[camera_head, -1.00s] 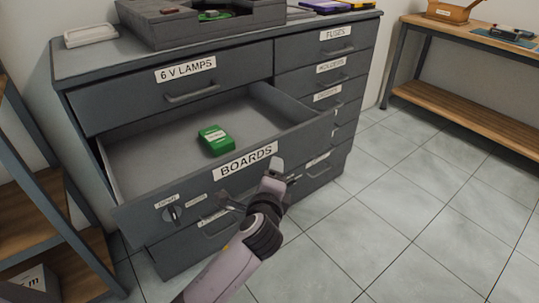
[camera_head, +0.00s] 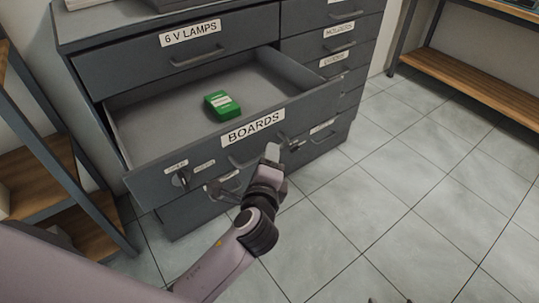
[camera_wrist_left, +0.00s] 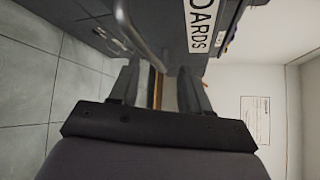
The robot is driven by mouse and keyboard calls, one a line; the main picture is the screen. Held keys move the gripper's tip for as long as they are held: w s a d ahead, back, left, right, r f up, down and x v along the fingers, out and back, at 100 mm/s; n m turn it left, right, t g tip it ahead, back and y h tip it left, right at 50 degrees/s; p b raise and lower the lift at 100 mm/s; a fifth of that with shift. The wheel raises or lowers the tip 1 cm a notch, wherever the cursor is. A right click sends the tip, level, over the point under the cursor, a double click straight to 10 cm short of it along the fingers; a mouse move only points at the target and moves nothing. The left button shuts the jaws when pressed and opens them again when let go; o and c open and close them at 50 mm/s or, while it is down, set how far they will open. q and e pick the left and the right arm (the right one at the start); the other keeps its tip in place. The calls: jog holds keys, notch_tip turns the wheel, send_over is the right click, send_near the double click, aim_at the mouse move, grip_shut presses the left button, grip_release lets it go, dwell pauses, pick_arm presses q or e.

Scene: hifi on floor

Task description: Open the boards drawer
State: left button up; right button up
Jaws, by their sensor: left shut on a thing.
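The boards drawer (camera_head: 182,160) is a dark grey drawer in the cabinet, labelled BOARDS. It stands well out, its inside in view. My left gripper (camera_head: 271,154) is at its front, just below the label, and is shut on the drawer's bar handle (camera_head: 241,162). In the left wrist view the handle (camera_wrist_left: 146,42) runs up from between the two fingers (camera_wrist_left: 158,88), beside the label (camera_wrist_left: 202,22). The gripper hides part of the handle. Two small dark tips at the bottom edge of the head view may be my right gripper (camera_head: 389,299); too little shows to tell its state.
A green box (camera_head: 221,104) lies in the open drawer. The closed 6 V lamps drawer (camera_head: 205,52) is above, and more closed drawers are at right and below. A shelf rack (camera_head: 50,185) stands close at left. Tiled floor (camera_head: 410,200) is free at right.

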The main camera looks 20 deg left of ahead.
pick_arm(q)
jog(key=shift+r, duration=0.4)
jog(key=shift+f, duration=0.15)
jog(key=shift+s, duration=0.1)
jog(key=s+a+f+n+g+h+p, duration=0.2)
jog(key=s+n+p, duration=0.3)
jog(key=s+n, duration=0.3)
jog(key=s+a+f+n+g+h+p, duration=0.2)
jog(key=s+a+n+p, duration=0.3)
jog(key=s+n, duration=0.4)
jog(key=s+f+p, duration=0.1)
jog(key=s, duration=0.1)
jog(key=shift+s+f+g+h+p, duration=0.3)
jog(key=shift+s+f+g+h, duration=0.1)
